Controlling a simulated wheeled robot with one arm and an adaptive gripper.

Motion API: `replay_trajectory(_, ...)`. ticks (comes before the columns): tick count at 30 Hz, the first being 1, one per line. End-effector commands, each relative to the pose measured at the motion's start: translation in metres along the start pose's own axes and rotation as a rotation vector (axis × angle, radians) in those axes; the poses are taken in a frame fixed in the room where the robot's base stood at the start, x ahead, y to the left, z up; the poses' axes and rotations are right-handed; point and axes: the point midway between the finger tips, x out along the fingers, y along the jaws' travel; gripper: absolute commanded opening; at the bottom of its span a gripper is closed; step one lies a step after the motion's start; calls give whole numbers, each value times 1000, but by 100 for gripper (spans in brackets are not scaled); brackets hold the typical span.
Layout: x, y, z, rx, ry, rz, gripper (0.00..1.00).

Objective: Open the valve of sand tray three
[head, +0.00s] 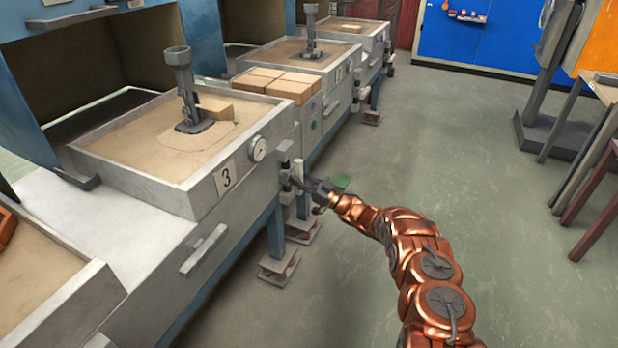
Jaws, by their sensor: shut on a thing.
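Sand tray three (133,182) is a grey metal box of sand with a "3" plate (226,179) and a round gauge (258,149) on its front. My gripper (299,184) reaches in from the right and is shut on the valve handle. The fingertips are small and partly hidden, so the exact grip and the handle's angle are hard to tell.
Tan blocks (275,82) lie between tray three and the farther sand trays (290,55). A drawer handle (203,250) juts out at the front. Grey floor (440,130) is open to the right, up to a stand and table legs. Foot pedals (280,265) sit low below the valve.

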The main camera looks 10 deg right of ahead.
Motion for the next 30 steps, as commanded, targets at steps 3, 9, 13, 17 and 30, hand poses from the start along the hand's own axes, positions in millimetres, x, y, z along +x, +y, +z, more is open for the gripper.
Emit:
replay_trajectory(3,1,0,-1,-8,1,-1,0)
replay_trajectory(9,1,0,-1,-8,1,-1,0)
replay_trajectory(13,1,1,-1,-8,1,-1,38)
replay_trajectory(17,1,0,-1,-7,0,-2,50)
replay_trajectory(30,-10,1,0,-6,-2,0,50)
